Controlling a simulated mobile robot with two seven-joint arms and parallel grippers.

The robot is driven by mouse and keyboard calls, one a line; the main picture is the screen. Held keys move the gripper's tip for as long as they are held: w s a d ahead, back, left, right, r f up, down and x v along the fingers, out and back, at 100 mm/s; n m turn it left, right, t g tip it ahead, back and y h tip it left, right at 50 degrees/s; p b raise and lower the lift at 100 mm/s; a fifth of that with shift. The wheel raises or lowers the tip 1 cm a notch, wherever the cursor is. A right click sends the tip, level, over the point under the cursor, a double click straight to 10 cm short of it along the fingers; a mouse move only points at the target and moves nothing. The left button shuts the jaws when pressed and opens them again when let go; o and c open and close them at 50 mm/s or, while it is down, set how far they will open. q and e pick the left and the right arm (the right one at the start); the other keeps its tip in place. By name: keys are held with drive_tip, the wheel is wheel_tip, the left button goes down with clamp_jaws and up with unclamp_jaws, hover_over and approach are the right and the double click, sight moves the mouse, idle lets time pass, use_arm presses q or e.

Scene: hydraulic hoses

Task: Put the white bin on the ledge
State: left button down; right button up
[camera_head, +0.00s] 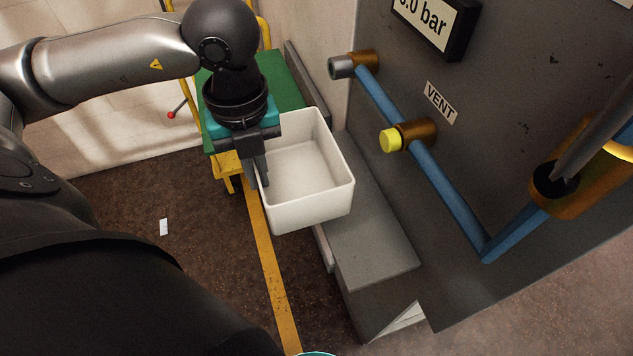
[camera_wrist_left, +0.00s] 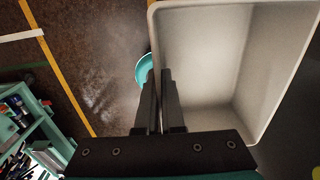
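The white bin (camera_head: 310,214) is an open, empty rectangular box, seen from above and roughly level. My right gripper is not in view.
A dark panel (camera_head: 400,70) with blue pipes (camera_head: 440,180) and a yellow-capped fitting (camera_head: 397,138) stands right of the ledge. A green-topped yellow cart (camera_head: 284,82) is behind the bin. A teal round object (camera_wrist_left: 143,70) and tool cart (camera_wrist_left: 40,135) show in the left wrist view.

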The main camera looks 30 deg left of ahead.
sight(317, 176)
use_arm(q)
drive_tip(key=w+d, duration=0.3)
drive_tip(key=w+d+p, duration=0.1)
drive_tip(key=w+d, duration=0.2)
drive_tip(key=shift+w+p, duration=0.3)
wheel_tip(317, 176, down, 3)
drive_tip(key=shift+a+r, duration=0.1)
drive_tip(key=shift+r, duration=0.1)
wheel_tip(317, 176, down, 4)
drive_tip(key=shift+f, duration=0.1)
drive_tip(key=shift+w+f, duration=0.15)
drive_tip(key=shift+f+b, duration=0.1)
drive_tip(key=shift+b, duration=0.2)
drive_tip(key=c, duration=1.5)
unclamp_jaws()
drive_tip(key=o, duration=0.5)
drive_tip(key=shift+c, duration=0.2)
